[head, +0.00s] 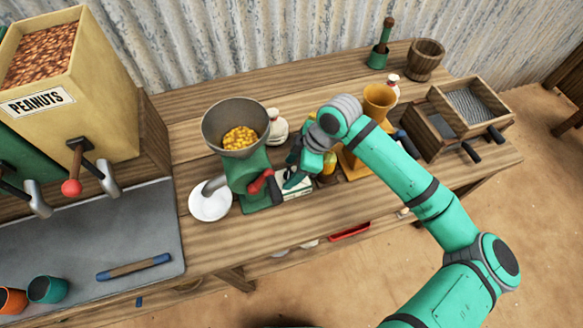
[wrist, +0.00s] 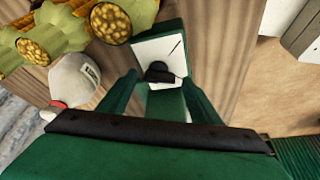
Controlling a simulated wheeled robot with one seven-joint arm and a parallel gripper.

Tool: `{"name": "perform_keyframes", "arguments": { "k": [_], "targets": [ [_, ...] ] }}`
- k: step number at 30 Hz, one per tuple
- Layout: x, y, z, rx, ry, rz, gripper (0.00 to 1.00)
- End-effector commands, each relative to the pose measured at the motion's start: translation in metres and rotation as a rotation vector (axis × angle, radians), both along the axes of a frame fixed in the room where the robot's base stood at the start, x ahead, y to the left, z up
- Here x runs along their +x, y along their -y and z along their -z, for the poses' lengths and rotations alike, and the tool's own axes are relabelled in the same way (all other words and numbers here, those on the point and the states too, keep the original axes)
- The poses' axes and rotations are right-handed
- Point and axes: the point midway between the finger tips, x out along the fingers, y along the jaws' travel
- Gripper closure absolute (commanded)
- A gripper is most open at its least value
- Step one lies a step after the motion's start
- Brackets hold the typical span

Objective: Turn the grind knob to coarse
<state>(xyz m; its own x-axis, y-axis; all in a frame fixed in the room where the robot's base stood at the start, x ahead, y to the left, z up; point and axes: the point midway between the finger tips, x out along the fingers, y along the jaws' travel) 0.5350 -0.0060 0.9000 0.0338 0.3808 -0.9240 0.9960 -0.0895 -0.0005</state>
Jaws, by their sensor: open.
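The green grinder (head: 246,175) stands on the bench, its grey hopper (head: 215,121) holding yellow kernels. A red and black handle (head: 262,181) is on its side. In the wrist view, a white plate (wrist: 146,50) on a green base bears a small black knob (wrist: 158,72) and a thin dark line; no lettering is readable. My gripper (wrist: 160,98) is open, with its two green fingers on either side of the knob's line in the picture. Contact cannot be told. In the head view, my gripper (head: 294,178) is just right of the handle, partly covering the plate.
A small white bottle (head: 278,126) stands behind the grinder; husked corn cobs (wrist: 112,20) lie near it. A white dish (head: 210,203) sits at the left under the spout. A yellow funnel (head: 378,101) and wooden boxes (head: 468,105) stand at the right. The front bench strip is clear.

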Motion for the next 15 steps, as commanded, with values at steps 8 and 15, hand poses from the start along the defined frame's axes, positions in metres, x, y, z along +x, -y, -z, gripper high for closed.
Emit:
{"name": "perform_keyframes", "arguments": {
  "k": [8,15],
  "targets": [
    [0.0001,-0.0001,0.0,0.0,0.0,0.0,0.61],
    [-0.0001,-0.0002,-0.0002,0.001,0.001,0.007,0.83]
  ]
}}
